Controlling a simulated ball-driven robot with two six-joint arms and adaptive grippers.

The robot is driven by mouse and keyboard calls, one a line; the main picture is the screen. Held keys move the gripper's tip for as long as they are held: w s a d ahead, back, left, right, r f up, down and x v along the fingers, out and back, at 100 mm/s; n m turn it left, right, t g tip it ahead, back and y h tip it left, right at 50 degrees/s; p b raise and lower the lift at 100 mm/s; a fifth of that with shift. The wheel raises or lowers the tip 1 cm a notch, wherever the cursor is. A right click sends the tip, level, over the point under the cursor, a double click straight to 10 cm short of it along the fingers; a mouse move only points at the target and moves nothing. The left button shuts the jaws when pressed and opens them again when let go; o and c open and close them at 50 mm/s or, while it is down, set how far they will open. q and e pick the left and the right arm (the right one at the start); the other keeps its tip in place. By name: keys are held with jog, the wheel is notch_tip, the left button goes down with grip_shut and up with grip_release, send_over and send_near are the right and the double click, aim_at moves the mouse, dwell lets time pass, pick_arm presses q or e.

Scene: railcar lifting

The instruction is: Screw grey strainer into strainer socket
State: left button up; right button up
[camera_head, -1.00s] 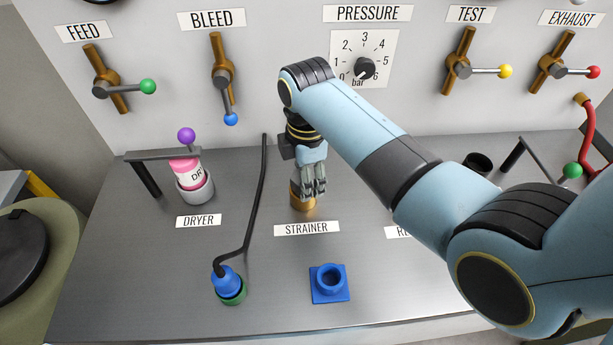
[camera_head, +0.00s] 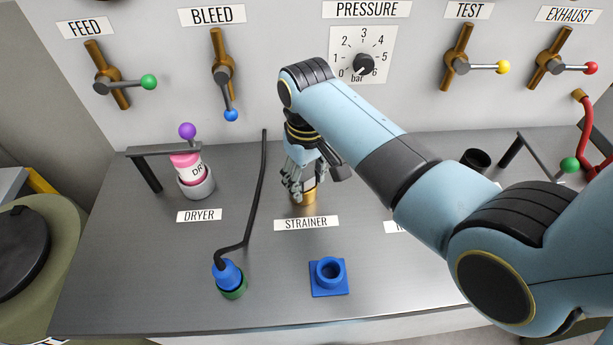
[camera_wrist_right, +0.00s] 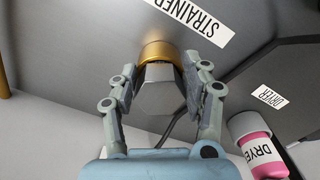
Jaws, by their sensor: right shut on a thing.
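The grey strainer (camera_wrist_right: 160,98) is a faceted, hexagonal-looking piece in the right wrist view. It sits at the mouth of the brass strainer socket (camera_wrist_right: 158,50), lined up with it; how deep it is seated I cannot tell. The socket also shows in the head view (camera_head: 304,197), behind the STRAINER label (camera_head: 306,223). My right gripper (camera_head: 301,186) points down over the socket and is shut on the strainer, one finger on each side. In the head view the fingers mostly hide the strainer. My left gripper is not in view.
The pink dryer (camera_head: 188,166) stands in a grey cup at left under a bracket with a purple knob (camera_head: 187,131). An empty blue square socket (camera_head: 329,277) lies nearby. Valve handles line the back panel.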

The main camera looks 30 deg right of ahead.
jog(key=o, duration=0.8)
jog(key=shift+w+d, duration=0.15)
jog(key=shift+d, duration=0.1)
jog(key=shift+c, duration=0.2)
jog(key=o, duration=0.5)
jog(key=shift+w+d, duration=0.15)
jog(key=shift+w, duration=0.05)
jog(key=shift+r, duration=0.2)
notch_tip(320, 180, up, 12)
jog(key=shift+f, duration=0.2)
